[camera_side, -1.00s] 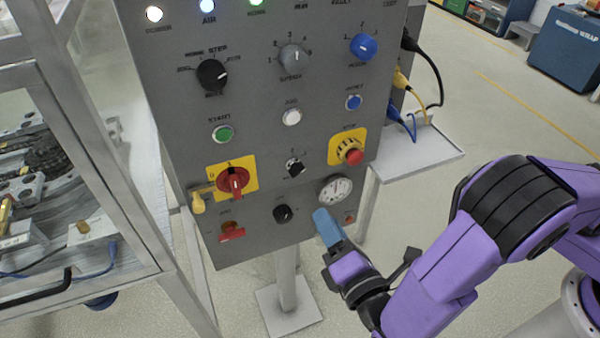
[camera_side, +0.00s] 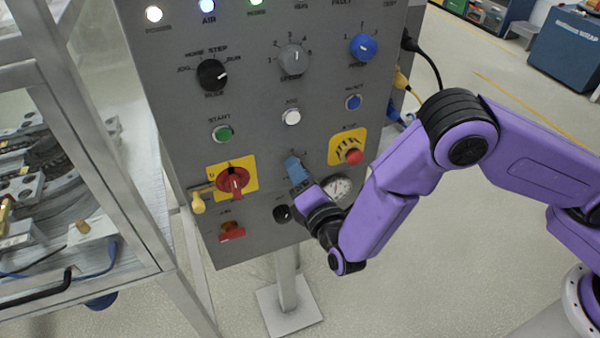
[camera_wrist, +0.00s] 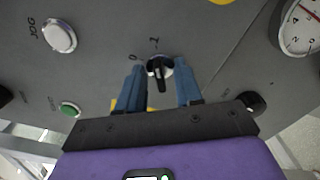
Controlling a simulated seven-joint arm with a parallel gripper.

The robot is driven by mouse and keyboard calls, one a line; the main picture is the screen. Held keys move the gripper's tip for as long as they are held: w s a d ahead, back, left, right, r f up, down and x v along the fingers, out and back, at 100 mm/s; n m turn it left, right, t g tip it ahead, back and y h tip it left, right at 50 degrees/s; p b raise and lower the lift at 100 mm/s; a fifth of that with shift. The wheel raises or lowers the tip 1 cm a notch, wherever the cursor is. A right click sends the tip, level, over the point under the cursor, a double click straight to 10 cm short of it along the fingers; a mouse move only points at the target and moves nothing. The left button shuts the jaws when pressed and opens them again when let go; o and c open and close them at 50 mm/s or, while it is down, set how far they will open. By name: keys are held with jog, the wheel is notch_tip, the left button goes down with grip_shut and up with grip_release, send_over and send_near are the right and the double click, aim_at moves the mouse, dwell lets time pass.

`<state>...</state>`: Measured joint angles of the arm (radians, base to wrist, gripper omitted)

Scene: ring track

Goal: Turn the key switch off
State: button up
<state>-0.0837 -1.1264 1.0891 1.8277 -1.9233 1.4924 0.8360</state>
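The key switch (camera_wrist: 160,68) shows in the wrist view as a small round silver collar with a black key bow, marked "0" to its upper left and "1" above it. The bow's long side runs nearly straight up and down in that picture, in line with the "1". My gripper (camera_wrist: 158,78) has its two blue fingers apart, one on each side of the key. I cannot tell whether either finger touches it. In the side view my gripper (camera_side: 293,166) is at the panel and hides the key switch.
A red rotary handle on a yellow plate (camera_side: 233,182) sits left of my gripper, a red emergency button (camera_side: 352,155) to its right. A black knob (camera_side: 282,213) and a dial gauge (camera_side: 340,188) are close below. A white button (camera_side: 291,117) is above.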

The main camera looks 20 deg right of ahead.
grip_shut()
jog(key=n, duration=1.2)
dwell(0.5)
dwell(0.3)
grip_release()
